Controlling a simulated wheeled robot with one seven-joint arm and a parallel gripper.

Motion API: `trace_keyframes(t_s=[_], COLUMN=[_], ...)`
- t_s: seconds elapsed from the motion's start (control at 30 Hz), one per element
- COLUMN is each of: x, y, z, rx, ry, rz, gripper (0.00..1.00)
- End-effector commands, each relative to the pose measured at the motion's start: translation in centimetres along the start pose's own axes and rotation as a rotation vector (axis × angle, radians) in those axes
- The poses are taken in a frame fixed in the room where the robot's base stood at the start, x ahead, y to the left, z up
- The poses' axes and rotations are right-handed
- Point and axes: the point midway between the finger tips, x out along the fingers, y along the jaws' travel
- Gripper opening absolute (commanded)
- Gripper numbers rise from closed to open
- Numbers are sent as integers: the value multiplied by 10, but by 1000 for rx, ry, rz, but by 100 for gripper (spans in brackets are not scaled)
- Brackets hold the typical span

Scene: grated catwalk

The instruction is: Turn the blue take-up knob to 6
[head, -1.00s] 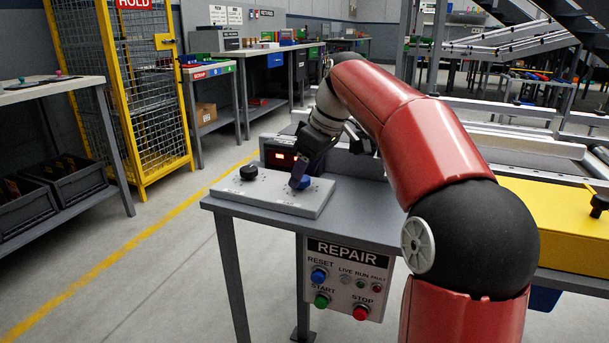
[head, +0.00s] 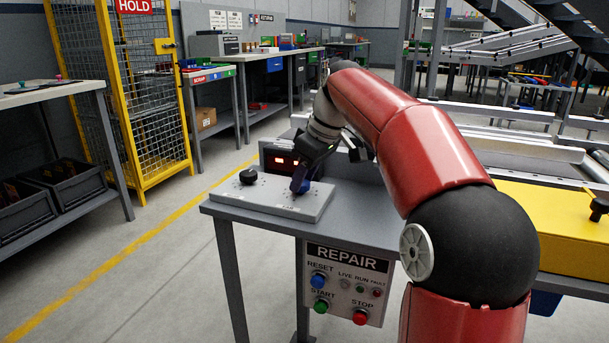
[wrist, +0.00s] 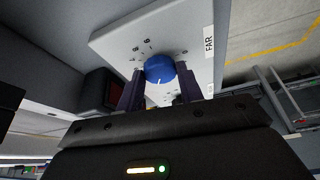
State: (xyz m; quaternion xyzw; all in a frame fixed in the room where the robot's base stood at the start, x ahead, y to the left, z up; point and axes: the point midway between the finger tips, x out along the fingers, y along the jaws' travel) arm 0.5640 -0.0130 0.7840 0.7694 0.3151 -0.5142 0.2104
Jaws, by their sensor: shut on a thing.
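The blue take-up knob (wrist: 160,69) sits on a light grey panel (wrist: 115,42) marked with a ring of small numbers. In the wrist view a pale pointer line shows on the knob's face, towards the picture's bottom; the number it points at is too small to read. My gripper (wrist: 155,88) is shut on the knob, one dark finger on each side. In the head view my gripper (head: 299,182) reaches down to the panel's right part and hides most of the blue knob (head: 307,186).
A black knob (head: 249,176) stands on the panel's left part. A dark box with a lit red display (head: 284,160) stands behind the panel. The grey table (head: 232,210) carries a REPAIR button plate (head: 345,282) on its front. A yellow mesh cage (head: 140,110) stands to the left.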

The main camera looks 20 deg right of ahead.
Motion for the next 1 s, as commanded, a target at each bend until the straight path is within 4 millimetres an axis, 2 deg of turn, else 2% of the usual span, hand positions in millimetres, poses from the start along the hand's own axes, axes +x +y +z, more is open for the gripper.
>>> trace_keyframes(t_s=[0.27, 1.0], x=[-1, -1], y=[-3, -8], z=[-1, -4], rx=[143, 747], ry=[-1, -1], rz=[62, 312], gripper=[14, 14])
